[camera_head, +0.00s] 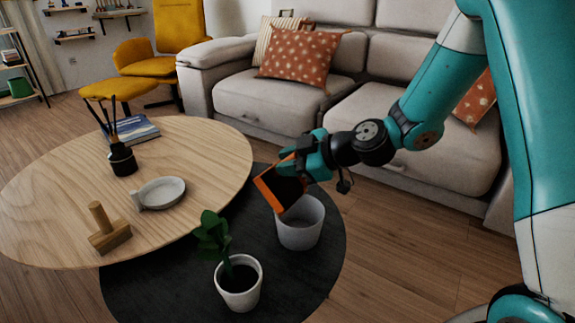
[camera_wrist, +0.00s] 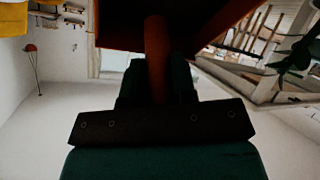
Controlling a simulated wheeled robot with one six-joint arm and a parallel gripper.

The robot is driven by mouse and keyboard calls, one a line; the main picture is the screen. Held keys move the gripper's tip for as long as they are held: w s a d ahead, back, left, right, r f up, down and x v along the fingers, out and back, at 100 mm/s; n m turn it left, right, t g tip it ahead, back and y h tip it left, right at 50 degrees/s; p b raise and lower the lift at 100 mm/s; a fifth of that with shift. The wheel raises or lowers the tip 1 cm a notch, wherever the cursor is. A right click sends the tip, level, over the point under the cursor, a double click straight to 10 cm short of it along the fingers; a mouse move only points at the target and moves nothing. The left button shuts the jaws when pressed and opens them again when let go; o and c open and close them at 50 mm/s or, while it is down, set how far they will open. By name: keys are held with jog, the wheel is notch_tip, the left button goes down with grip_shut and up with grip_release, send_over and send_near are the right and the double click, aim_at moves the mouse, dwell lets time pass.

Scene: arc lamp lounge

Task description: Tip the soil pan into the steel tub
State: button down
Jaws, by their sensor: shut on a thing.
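The soil pan (camera_head: 283,188), orange-rimmed with a dark inside, is tilted steeply in the camera_head view. My gripper (camera_head: 304,164) is shut on its handle and holds it over the tub. In the camera_wrist view the handle (camera_wrist: 157,60) runs between the fingers of my gripper (camera_wrist: 156,88), and the pan body (camera_wrist: 120,32) fills the top. The steel tub (camera_head: 301,234), a pale grey open bucket, stands on the dark rug. The pan's lower edge overlaps the tub's rim in view. I cannot tell whether they touch, or whether soil is in the pan or tub.
A potted plant (camera_head: 239,284) stands left of the tub on the round dark rug (camera_head: 160,287). The oval wooden table (camera_head: 60,190) at left carries a grey dish (camera_head: 162,193), a wooden tool (camera_head: 108,232), a reed diffuser and books. A grey sofa (camera_head: 262,100) stands behind.

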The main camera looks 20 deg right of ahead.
jog(key=shift+s+d+r+t+y+b, duration=0.3)
jog(key=shift+s+d+t+y+b, duration=0.5)
jog(key=shift+b, duration=4.35)
jog(key=shift+s+a, duration=0.1)
jog(key=shift+a, duration=0.05)
jog(key=shift+r+p, duration=0.45)
jog(key=shift+p, duration=0.8)
jog(key=g+h+p, duration=0.1)
jog(key=p, duration=0.2)
jog(key=h+p, duration=0.1)
jog(key=p, duration=0.2)
jog(key=shift+r+g, duration=0.35)
jog(key=shift+g, duration=0.05)
jog(key=shift+f+g+p, duration=0.1)
jog(key=shift+g+p, duration=0.2)
jog(key=shift+p, duration=0.3)
